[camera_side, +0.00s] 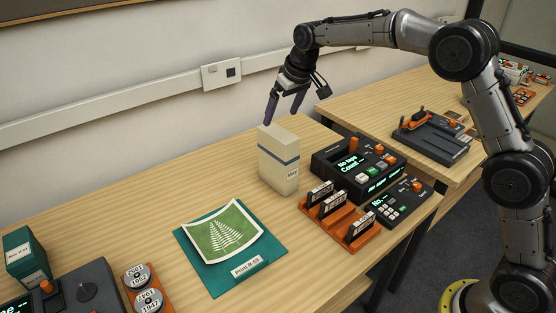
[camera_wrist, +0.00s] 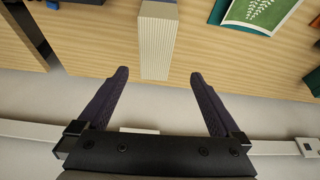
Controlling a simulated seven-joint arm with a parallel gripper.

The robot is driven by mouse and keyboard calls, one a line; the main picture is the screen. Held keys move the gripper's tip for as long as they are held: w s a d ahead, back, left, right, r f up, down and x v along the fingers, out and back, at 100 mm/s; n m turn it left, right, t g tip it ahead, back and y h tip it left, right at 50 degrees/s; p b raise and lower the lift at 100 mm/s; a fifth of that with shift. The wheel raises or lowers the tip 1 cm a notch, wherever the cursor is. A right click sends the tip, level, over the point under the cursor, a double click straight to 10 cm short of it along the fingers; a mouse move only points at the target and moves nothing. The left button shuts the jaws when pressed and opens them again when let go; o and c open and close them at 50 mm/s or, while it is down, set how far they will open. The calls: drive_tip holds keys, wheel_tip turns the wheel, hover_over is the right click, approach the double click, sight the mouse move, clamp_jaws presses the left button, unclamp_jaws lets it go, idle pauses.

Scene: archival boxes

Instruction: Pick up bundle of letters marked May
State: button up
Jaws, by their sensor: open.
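The bundle of letters marked May (camera_side: 279,160) stands upright on the wooden table in the side view. It is a cream block with a dark band and a small label. In the wrist view the bundle (camera_wrist: 157,42) shows its ridged cream top, centred ahead of and between the fingers. My gripper (camera_side: 283,118) is open just above and behind the bundle's top in the side view. Its two dark purple fingers also show spread apart in the wrist view (camera_wrist: 162,75). Nothing is between the fingertips that I can see as held.
A green leaf print on a teal folder (camera_side: 272,262) lies left of the bundle. A black device (camera_side: 335,155) and an orange rack (camera_side: 327,218) with labelled pieces stand close on the right. The wall (camera_side: 120,80) runs behind the table. Bare tabletop (camera_side: 130,215) lies left.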

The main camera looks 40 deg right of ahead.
sight(275, 132)
drive_tip(key=x, duration=0.6)
drive_tip(key=shift+f, duration=0.2)
drive_tip(key=shift+s+d+x, duration=0.15)
drive_tip(key=shift+d+x, duration=0.05)
drive_tip(key=shift+x, duration=1.15)
drive_tip(key=shift+s+d+x, duration=0.1)
drive_tip(key=shift+d+x, duration=0.1)
drive_tip(key=shift+x, duration=1.15)
drive_tip(key=shift+s+f, duration=0.1)
drive_tip(key=shift+f, duration=0.25)
drive_tip(key=shift+c, duration=0.2)
clamp_jaws()
drive_tip(key=shift+r, duration=0.15)
